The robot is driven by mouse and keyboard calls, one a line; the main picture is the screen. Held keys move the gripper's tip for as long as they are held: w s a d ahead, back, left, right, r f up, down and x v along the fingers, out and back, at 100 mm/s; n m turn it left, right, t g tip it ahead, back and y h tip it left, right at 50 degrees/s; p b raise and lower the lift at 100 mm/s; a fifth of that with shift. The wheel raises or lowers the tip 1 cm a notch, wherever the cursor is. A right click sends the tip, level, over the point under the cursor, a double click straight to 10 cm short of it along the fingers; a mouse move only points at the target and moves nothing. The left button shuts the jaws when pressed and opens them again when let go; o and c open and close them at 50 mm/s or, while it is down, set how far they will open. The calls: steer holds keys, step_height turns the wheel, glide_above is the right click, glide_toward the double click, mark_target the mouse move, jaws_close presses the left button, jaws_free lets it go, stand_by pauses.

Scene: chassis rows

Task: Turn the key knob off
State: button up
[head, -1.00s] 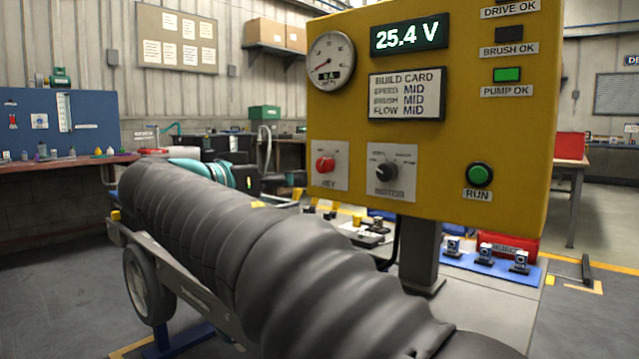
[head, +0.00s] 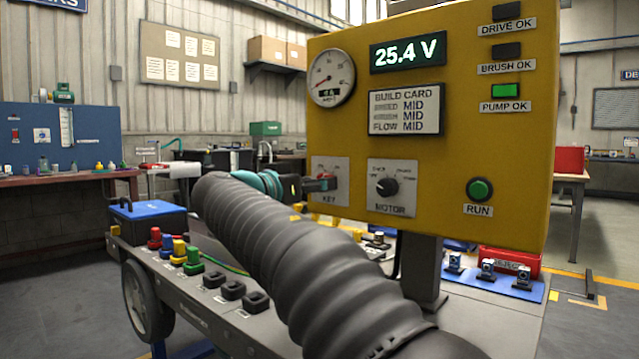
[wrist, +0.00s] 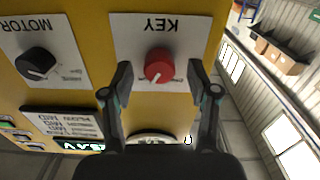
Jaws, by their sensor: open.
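The red key knob (wrist: 159,66) sits on a white plate marked KEY on the yellow panel (head: 470,120). The wrist view shows it upside down, with its white pointer line angled. My gripper (wrist: 158,78) is open, with one finger on each side of the knob and a gap showing on both sides. In the head view my gripper (head: 318,184) reaches the KEY plate from the left and hides most of the knob. I cannot tell whether a finger touches it.
The black motor knob (head: 387,187) is right of the KEY plate, with the green RUN button (head: 480,189) farther right. The display (head: 408,53) reads 25.4 V. The PUMP OK lamp (head: 506,91) is green; the other two are dark. A blue-topped battery (head: 147,220) and coloured terminals stand on the chassis.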

steer(key=shift+w+d, duration=0.45)
steer(key=shift+w, duration=0.1)
jaws_close()
steer(key=shift+n, duration=0.3)
steer(key=n+p, duration=0.4)
steer(key=n, duration=0.7)
steer(key=shift+r, duration=0.1)
steer(key=shift+n, duration=0.3)
